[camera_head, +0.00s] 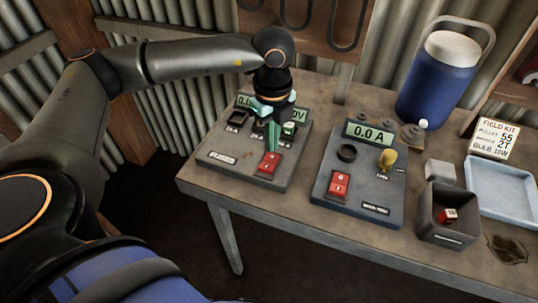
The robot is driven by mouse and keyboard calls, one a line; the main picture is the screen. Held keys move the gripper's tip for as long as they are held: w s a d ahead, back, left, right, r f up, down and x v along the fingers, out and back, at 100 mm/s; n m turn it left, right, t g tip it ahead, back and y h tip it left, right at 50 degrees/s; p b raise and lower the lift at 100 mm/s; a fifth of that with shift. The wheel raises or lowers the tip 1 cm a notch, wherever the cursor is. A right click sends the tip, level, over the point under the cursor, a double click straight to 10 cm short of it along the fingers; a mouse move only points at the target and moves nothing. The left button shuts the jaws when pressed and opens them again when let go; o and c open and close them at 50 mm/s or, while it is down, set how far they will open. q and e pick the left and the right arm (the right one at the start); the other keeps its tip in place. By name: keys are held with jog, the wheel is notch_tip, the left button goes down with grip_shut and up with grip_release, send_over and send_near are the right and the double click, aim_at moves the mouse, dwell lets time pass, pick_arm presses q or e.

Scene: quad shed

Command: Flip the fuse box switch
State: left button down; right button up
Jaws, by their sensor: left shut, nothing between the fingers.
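A grey box (217,147) with a green display and a red rocker switch (268,164) sits on the left of the workbench. Its front label is too small to read surely. A second grey box (330,150) to its right has a display reading 0.0 A and its own red rocker switch (339,185). I cannot tell which one is the fuse box. My left gripper (271,145) is shut and empty, pointing down over the left box, with its tips just behind the red switch. It hides part of the display and controls. I cannot tell whether it touches. My right gripper is out of view.
The right box also has a black socket (347,152) and a yellow knob (387,159). A blue jug (437,82), a field kit card (493,139), a pale tray (503,188) and a small dark bin (448,232) stand right. The bench's front edge is clear.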

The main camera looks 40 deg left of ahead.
aim_at(272, 157)
pick_arm(q)
notch_tip(272, 157, up, 5)
jog(key=p, duration=0.2)
jog(key=shift+f+p, duration=0.15)
jog(key=shift+p, duration=0.15)
dwell(0.4)
